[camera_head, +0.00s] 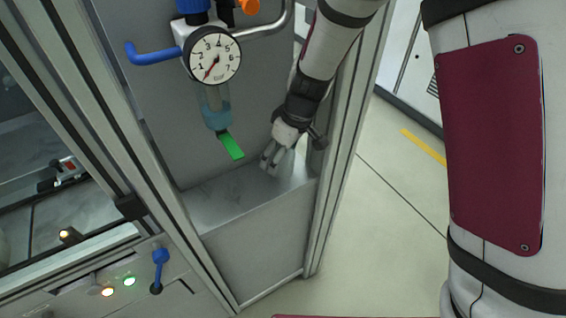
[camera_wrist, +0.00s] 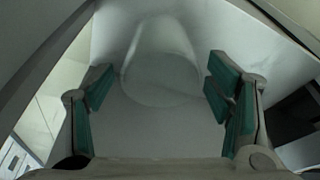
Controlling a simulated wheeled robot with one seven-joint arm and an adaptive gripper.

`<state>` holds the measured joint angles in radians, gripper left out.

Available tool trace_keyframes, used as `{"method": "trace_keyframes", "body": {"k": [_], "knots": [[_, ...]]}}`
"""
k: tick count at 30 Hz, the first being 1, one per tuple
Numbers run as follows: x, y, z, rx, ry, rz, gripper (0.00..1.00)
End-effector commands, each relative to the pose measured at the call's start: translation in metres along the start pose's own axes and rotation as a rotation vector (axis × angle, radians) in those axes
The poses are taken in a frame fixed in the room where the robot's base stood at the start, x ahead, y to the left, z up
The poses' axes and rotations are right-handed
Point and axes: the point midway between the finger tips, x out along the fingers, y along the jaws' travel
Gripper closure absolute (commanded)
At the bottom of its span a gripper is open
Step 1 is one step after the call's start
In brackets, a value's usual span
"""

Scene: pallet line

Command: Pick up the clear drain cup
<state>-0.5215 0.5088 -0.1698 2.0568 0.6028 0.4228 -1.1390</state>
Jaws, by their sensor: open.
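The clear drain cup (camera_wrist: 162,62) shows in the wrist view as a pale, see-through cup against the grey metal, in the upper middle between my fingers. My gripper (camera_wrist: 158,92) is open, with teal pads on either side of the cup and a gap on both sides. In the head view my gripper (camera_head: 271,157) reaches down onto the grey ledge with its fingers low over the surface. The cup is hard to make out there, mostly behind or beside the fingers.
A pressure gauge (camera_head: 214,57) with a bluish bowl (camera_head: 214,108) and green lever (camera_head: 231,146) hangs left of my gripper. A blue handle (camera_head: 153,54) juts left. An aluminium post (camera_head: 343,150) stands close on the right. The grey ledge (camera_head: 225,203) is bare towards the front left.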

Motion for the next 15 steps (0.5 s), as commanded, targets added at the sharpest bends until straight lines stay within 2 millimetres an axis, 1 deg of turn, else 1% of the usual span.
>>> {"method": "trace_keyframes", "body": {"k": [1,3,6,9,15], "knots": [[0.01,0.0,0.003,0.002,-0.004,-0.003,0.27],[0.02,0.0,0.003,0.001,-0.003,-0.002,0.27],[0.03,0.0,0.003,0.001,-0.002,-0.002,0.27],[0.034,0.0,0.002,0.0,0.0,0.0,0.27],[0.034,0.0,0.002,0.0,0.0,0.0,0.27]]}}
